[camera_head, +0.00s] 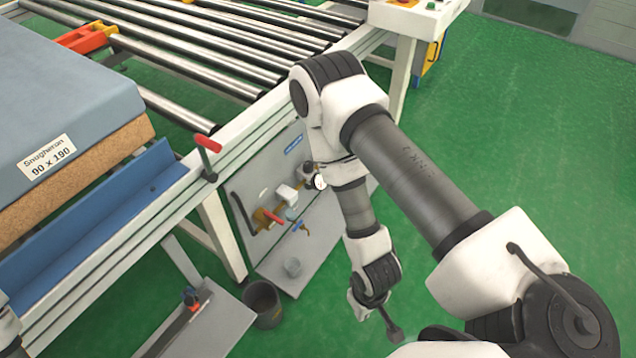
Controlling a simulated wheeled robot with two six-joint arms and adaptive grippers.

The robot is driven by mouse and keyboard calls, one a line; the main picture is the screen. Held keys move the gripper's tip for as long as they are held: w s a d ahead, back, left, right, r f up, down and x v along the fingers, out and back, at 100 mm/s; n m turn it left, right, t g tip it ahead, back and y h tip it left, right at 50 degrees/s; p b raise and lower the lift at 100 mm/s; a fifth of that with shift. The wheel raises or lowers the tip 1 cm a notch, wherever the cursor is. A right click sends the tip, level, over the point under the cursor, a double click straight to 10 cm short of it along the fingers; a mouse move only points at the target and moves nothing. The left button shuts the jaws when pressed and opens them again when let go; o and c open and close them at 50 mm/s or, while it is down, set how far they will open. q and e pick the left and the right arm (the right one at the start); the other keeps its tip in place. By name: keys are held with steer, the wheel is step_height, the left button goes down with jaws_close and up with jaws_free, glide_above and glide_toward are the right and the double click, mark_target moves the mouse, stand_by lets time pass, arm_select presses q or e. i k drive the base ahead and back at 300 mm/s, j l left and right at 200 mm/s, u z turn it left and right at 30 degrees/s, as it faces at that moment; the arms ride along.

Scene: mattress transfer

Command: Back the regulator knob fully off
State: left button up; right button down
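A pneumatic unit with brass fittings is fixed to a grey panel (284,235) under the roller conveyor. The regulator, with a dark knob (308,170) on top, is small here. A round white gauge (320,181) sits just below it, close beside my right forearm in the picture. A red-handled valve (272,217) and a white block are to its left. My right gripper (392,330) hangs low, below and right of the regulator and apart from it. Only a dark finger part shows, so its opening is unclear. My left gripper is out of view.
A blue-grey mattress (60,90) lies at left behind a blue rail (90,230). A red lever (208,143) stands on the conveyor frame. Green floor is free at right.

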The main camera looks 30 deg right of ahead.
mark_target(308, 166)
steer(key=i+l, duration=0.15)
steer(key=l, duration=0.3)
steer(key=i+l, duration=0.15)
steer(key=l, duration=0.25)
steer(key=i+l+z, duration=0.1)
steer(key=l, duration=0.35)
steer(key=i+l, duration=0.25)
steer(key=l, duration=0.2)
steer(key=i+l, duration=0.15)
steer(key=l, duration=0.25)
steer(key=i+l+z, duration=0.1)
steer(key=l, duration=0.3)
steer(key=i+l, duration=0.25)
steer(key=l, duration=0.2)
steer(key=i+l, duration=0.2)
steer(key=l, duration=0.2)
